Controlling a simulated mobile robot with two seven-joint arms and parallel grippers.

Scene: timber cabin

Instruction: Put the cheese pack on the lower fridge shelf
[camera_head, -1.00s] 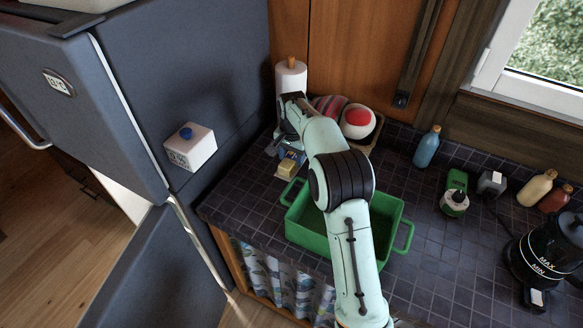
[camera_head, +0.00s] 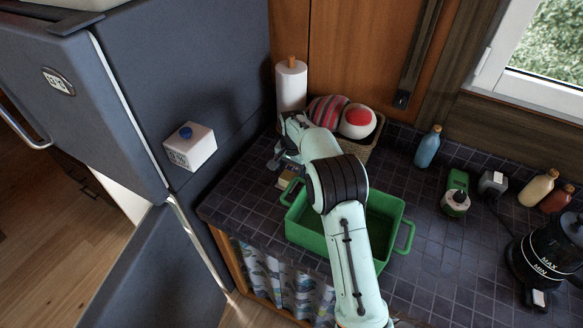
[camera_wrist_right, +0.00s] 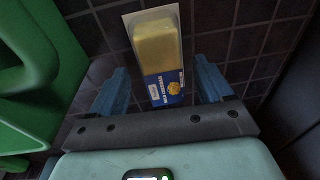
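The cheese pack (camera_wrist_right: 157,48), a clear pack of yellow cheese with a blue label, lies on the dark tiled counter in the right wrist view. My right gripper (camera_wrist_right: 161,78) is open, its blue fingers on either side of the pack's label end with gaps visible. In the head view the right gripper (camera_head: 277,160) is low over the counter and mostly hides the pack (camera_head: 285,183). The grey fridge (camera_head: 190,75) stands at left, with a pale opening (camera_head: 128,197) below its upper door. The lower shelf is not visible. My left gripper is not in view.
A green tub (camera_head: 330,246) stands close beside the right gripper, under my arm. A paper towel roll (camera_head: 291,86) and a basket (camera_head: 359,153) are behind it. Bottles and a kettle (camera_head: 548,250) stand at right.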

